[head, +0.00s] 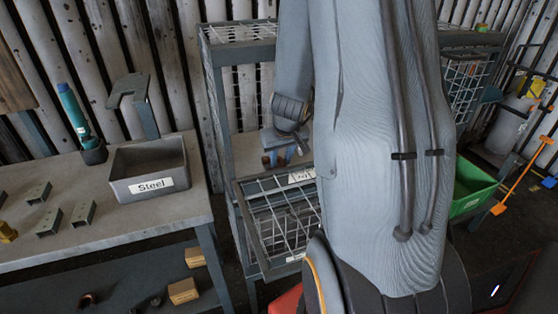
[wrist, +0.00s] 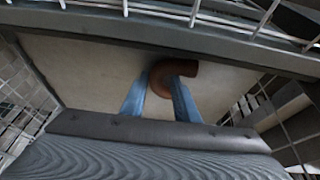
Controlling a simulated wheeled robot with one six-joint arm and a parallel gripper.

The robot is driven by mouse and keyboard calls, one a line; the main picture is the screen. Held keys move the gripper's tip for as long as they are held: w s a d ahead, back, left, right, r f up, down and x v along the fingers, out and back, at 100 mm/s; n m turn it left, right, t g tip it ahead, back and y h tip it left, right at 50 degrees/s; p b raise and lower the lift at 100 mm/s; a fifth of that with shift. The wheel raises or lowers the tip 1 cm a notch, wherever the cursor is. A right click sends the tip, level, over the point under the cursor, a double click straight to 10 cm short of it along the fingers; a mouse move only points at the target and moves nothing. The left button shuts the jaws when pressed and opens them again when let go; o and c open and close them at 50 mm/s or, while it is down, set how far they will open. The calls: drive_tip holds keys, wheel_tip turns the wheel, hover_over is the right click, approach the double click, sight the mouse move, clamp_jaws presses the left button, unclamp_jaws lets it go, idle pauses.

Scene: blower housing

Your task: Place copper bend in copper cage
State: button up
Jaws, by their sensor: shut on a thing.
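The copper bend is a brown curved pipe. In the wrist view the copper bend (wrist: 180,68) sits between the blue fingertips of my gripper (wrist: 160,92), which is shut on it. In the head view my gripper (head: 286,158) is at the rack, just above and behind the top edge of a wire cage (head: 262,232). The bend is small and mostly hidden there. The cage's white label (head: 301,176) is partly covered by my arm, so I cannot tell whether it reads copper. In the wrist view a pale flat surface (wrist: 85,70) lies beyond the bend.
A grey bar (wrist: 225,50) and wire mesh cross the top of the wrist view, with mesh at both sides. A bench at left holds a Steel bin (head: 150,170) and several metal brackets. A green bin (head: 472,188) stands at right. My arm hides the rack's middle.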

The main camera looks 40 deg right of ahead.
drive_tip(key=shift+f+b, duration=0.3)
drive_tip(key=shift+f, duration=0.15)
drive_tip(key=o, duration=1.1)
drive_tip(key=shift+o, duration=0.2)
drive_tip(key=p+v, duration=1)
drive_tip(key=v, duration=0.2)
drive_tip(key=s+a+r+n, duration=0.1)
drive_tip(key=s+a+r, duration=0.1)
drive_tip(key=a, duration=0.4)
drive_tip(key=s+a+r+n+g+y, duration=0.1)
drive_tip(key=s+a+r, duration=0.1)
drive_tip(key=s+a, duration=0.2)
drive_tip(key=s+a+r+n, duration=0.1)
drive_tip(key=s+a, duration=0.3)
drive_tip(key=a, duration=0.6)
drive_tip(key=shift+r+g+y, duration=0.3)
drive_tip(key=shift+r+g, duration=0.1)
drive_tip(key=shift+r, duration=0.15)
